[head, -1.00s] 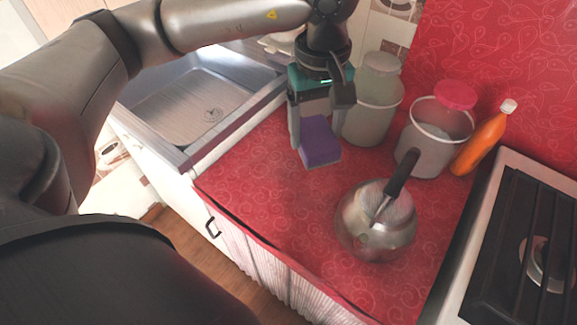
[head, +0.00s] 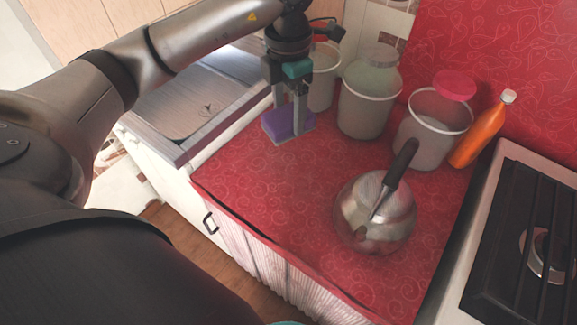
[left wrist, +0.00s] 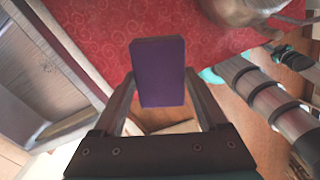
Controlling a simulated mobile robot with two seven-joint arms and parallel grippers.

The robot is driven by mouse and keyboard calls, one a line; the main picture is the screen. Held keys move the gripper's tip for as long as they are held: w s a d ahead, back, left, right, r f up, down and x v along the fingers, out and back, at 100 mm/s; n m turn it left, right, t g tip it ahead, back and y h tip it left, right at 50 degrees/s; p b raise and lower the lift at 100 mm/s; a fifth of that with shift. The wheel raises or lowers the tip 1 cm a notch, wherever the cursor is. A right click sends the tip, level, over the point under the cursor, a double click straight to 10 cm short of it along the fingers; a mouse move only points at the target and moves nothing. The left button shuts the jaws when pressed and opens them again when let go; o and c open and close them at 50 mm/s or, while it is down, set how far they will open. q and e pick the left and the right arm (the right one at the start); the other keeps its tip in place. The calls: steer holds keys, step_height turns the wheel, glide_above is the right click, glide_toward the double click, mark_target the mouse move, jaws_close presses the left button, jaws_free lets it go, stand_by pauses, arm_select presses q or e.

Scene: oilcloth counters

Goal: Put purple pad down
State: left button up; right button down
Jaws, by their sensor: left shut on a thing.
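The purple pad (head: 281,124) is between the fingers of my left gripper (head: 289,130) in the head view, near the sink edge of the red counter (head: 262,178). In the left wrist view the purple pad (left wrist: 159,72) stands out between the two fingers of the left gripper (left wrist: 163,95), which is shut on it. The pad is at or just above the red cloth; I cannot tell whether it touches. The fingers hide part of the pad in the head view. My right gripper is not clearly seen.
Pale canisters (head: 364,112) and (head: 428,143) a wider-lidded canister line the back, with an orange bottle (head: 480,136). The sink (head: 190,105) is left, the stove (head: 528,240) right. Cloth before the pad is clear.

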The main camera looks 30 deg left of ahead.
arm_select(q)
step_height(320, 180, down, 15)
steer(key=shift+f+b, duration=0.2)
steer(key=shift+b, duration=0.95)
steer(key=shift+f+b, duration=0.4)
steer(key=shift+f, duration=1.6)
steer(key=shift+f, duration=0.15)
steer(key=o, duration=1.2)
step_height(320, 180, up, 12)
steer(key=shift+r+p, duration=0.2)
steer(key=shift+p, duration=0.9)
